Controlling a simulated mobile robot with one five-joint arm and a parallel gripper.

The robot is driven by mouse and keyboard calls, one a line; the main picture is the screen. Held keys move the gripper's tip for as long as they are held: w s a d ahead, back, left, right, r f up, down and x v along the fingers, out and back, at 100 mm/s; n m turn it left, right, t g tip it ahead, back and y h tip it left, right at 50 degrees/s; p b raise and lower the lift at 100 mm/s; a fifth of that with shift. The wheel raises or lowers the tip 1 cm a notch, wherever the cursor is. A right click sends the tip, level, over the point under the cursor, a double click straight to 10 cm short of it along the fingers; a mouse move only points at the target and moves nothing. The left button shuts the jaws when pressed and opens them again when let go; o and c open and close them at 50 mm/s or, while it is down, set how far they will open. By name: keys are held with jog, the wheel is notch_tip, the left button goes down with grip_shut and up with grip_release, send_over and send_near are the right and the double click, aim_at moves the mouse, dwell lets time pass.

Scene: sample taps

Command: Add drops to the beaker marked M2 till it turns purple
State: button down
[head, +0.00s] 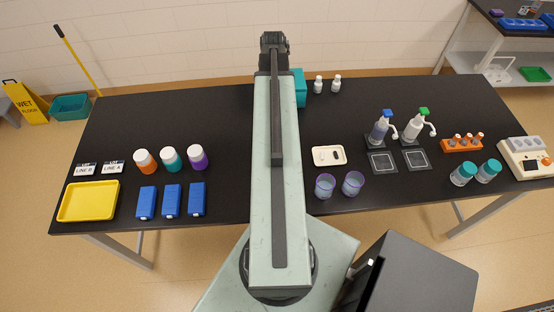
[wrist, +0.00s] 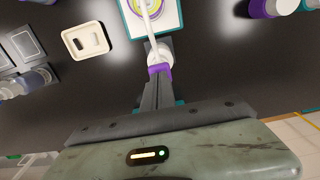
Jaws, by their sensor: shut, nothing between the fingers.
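In the wrist view a white dispenser with a purple part (wrist: 159,69) has a white spout running up over a round vessel with yellow-green contents (wrist: 150,10), on a white pad with a teal edge (wrist: 174,22). The fingers of my gripper (wrist: 158,82) are shut and empty, their tips at the purple part; contact cannot be told. My arm hides this station in the head view, where my gripper is not clear. Two purple-rimmed beakers (head: 325,186) (head: 353,183) with pale bluish contents stand right of my arm. No M2 mark is readable.
Dispensers with blue (head: 382,127) and green (head: 414,126) heads stand behind dark square pads. Left are capped bottles (head: 171,158), blue boxes (head: 171,201) and a yellow tray (head: 89,202). A teal block (head: 299,88) stands beside my arm.

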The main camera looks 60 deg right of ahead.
jog(key=shift+f+b, duration=0.9)
jog(key=shift+f, duration=0.1)
jog(key=shift+r, duration=0.1)
jog(key=shift+r+p, duration=1.4)
jog(key=shift+p, duration=0.15)
notch_tip(320, 180, up, 6)
jog(key=p, duration=0.6)
